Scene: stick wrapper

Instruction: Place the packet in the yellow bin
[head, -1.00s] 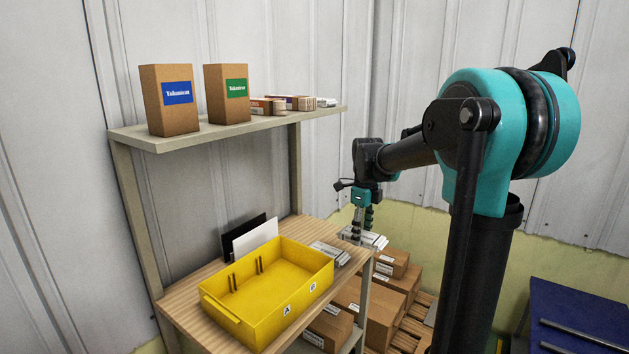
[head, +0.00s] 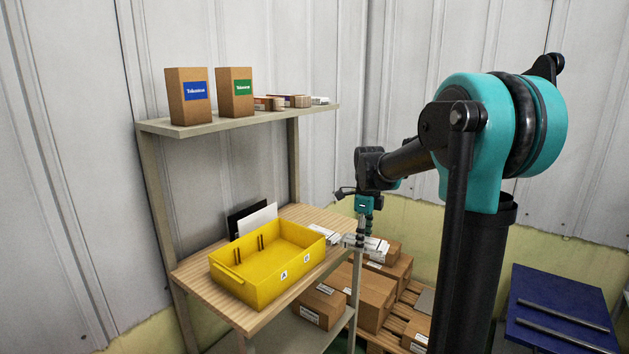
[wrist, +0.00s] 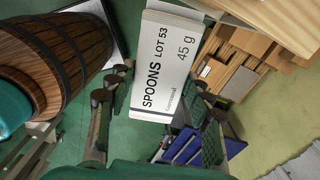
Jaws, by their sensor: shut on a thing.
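The packet (wrist: 168,62) is a flat white block printed "SPOONS LOT 53, 45 g". My gripper (wrist: 160,88) is shut on it, with a finger on each side in the wrist view. In the head view the packet (head: 377,249) hangs level under my gripper (head: 362,238), beside the table's right end and above the boxes there. The yellow bin (head: 252,289) stands open on the wooden table, left of my gripper and apart from it. Its front wall carries "A" and another small label. Two thin dark upright pieces show inside it; part of its floor is hidden.
White packets (head: 324,235) lie on the table right of the bin. Black and white panels (head: 258,219) stand behind it. An upper shelf (head: 180,129) holds two brown boxes and small packs. Cartons (head: 373,296) sit on a pallet below. A wooden barrel (wrist: 60,55) shows in the wrist view.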

